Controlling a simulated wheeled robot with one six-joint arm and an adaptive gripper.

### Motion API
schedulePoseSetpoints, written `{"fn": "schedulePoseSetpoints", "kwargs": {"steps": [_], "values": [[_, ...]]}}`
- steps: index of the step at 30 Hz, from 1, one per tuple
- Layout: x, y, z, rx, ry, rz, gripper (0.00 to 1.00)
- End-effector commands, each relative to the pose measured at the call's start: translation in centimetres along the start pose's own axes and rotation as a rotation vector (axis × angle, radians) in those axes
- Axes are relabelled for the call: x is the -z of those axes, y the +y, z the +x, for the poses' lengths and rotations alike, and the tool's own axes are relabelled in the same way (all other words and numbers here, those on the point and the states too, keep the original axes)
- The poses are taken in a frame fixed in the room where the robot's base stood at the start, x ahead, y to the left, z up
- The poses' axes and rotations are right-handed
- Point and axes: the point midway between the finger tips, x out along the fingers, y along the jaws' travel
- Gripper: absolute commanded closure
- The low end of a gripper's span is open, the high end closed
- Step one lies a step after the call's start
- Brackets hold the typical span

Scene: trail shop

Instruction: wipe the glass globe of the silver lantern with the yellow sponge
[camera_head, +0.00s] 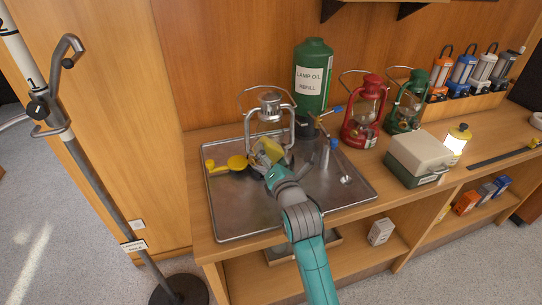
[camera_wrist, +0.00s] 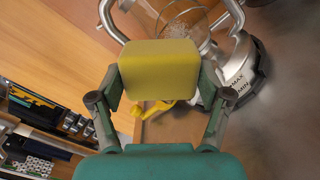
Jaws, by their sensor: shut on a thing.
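The silver lantern (camera_head: 269,108) stands on the metal tray (camera_head: 335,195) in the head view, with its wire bail raised. Its frame also shows at the top of the wrist view (camera_wrist: 236,42), with the clear glass globe (camera_wrist: 186,16) between the side tubes. My gripper (camera_wrist: 158,75) is shut on the yellow sponge (camera_wrist: 158,70), a block held between the two fingertips. In the head view the sponge (camera_head: 272,149) is at the front of the lantern and hides most of the globe. I cannot tell whether the sponge touches the glass.
A yellow round-ended item (camera_head: 236,162) lies left of the lantern on the tray. A green lamp oil container (camera_head: 312,80) stands behind. A red lantern (camera_head: 364,112) and a green lantern (camera_head: 406,103) stand right of the tray. A box (camera_head: 420,157) is further right.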

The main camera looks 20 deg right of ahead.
Motion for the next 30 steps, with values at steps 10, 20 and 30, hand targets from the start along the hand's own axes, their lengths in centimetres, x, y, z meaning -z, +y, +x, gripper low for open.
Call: {"fn": "schedulePoseSetpoints", "kwargs": {"steps": [10, 20, 30], "values": [[0.0, 0.0, 0.2, 0.0, 0.0, 0.0, 0.51], [0.0, 0.0, 0.8, -0.001, -0.001, 0.0, 0.51], [0.0, 0.0, 1.3, 0.0, 0.0, 0.0, 0.51]]}}
